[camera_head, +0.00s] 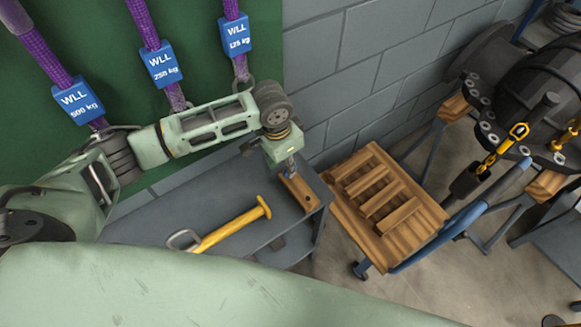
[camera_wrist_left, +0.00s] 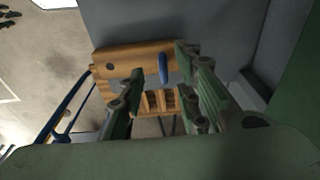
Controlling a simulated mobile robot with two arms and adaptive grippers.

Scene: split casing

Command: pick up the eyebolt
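A wooden block (camera_head: 297,192) lies at the right end of the grey table. In the left wrist view the block (camera_wrist_left: 118,61) shows a dark hole, and a narrow blue piece (camera_wrist_left: 163,68) stands at it, which looks like the eyebolt seen edge-on. In the head view the eyebolt cannot be made out clearly under the gripper. My left gripper (camera_head: 288,166) is just above the block, pointing down. In the wrist view its fingers (camera_wrist_left: 165,93) are spread apart, with the blue piece beyond them and roughly in line with the gap. My right gripper is not in view.
A yellow-handled tool with a metal loop (camera_head: 230,226) lies on the grey table (camera_head: 150,232) to the left. A wooden-topped cart (camera_head: 405,242) with slats stands right of the table. Purple slings (camera_head: 145,22) with blue tags hang behind my left arm. A dark casing (camera_head: 520,80) stands at the far right.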

